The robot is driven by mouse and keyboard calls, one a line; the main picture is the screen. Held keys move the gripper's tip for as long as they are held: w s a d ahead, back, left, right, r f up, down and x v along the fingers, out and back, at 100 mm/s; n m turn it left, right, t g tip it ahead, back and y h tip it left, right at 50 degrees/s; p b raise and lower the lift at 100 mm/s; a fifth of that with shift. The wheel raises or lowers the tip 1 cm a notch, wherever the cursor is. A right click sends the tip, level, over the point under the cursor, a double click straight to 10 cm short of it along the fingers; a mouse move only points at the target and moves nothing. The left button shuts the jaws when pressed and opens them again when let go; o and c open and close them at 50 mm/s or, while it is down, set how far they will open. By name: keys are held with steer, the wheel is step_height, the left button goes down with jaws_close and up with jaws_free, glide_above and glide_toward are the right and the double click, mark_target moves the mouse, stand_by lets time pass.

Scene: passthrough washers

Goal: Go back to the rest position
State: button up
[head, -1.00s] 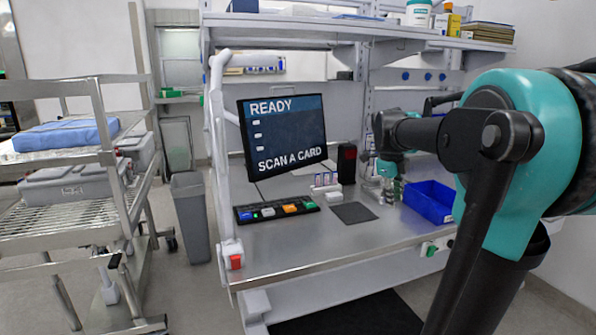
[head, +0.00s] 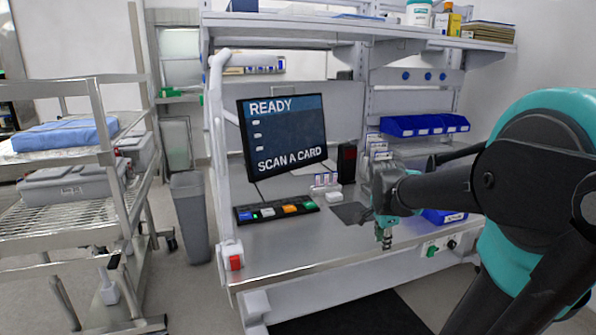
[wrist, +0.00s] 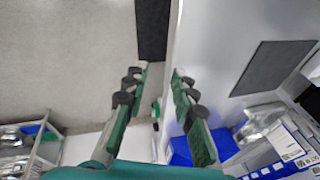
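My gripper (head: 384,238) hangs over the front edge of the steel bench (head: 290,245), right of the dark mat (head: 350,212), fingers pointing down. In the wrist view its two green-padded fingers (wrist: 161,72) stand apart with nothing between them, the bench edge running below the gap. The mat also shows in the wrist view (wrist: 272,67). My arm and gripper hide part of the blue bin (head: 447,216) on the bench.
A monitor (head: 285,135) reads "READY, SCAN A CARD" above a row of coloured buttons (head: 275,211). Blue bins (head: 425,125) hang at the back right. A wire cart (head: 75,215) and grey waste bin (head: 190,215) stand left. Dark floor matting lies before the bench.

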steer(key=s+a+f+n+y, duration=0.1)
steer(key=s+a+f+n, duration=0.4)
steer(key=s+f+n, duration=0.8)
steer(key=s+n, duration=0.1)
steer(key=n, duration=0.1)
steer(key=shift+a+f+n+t+y, duration=0.2)
steer(key=shift+f+n+t+y, duration=0.1)
steer(key=shift+t+y, duration=0.1)
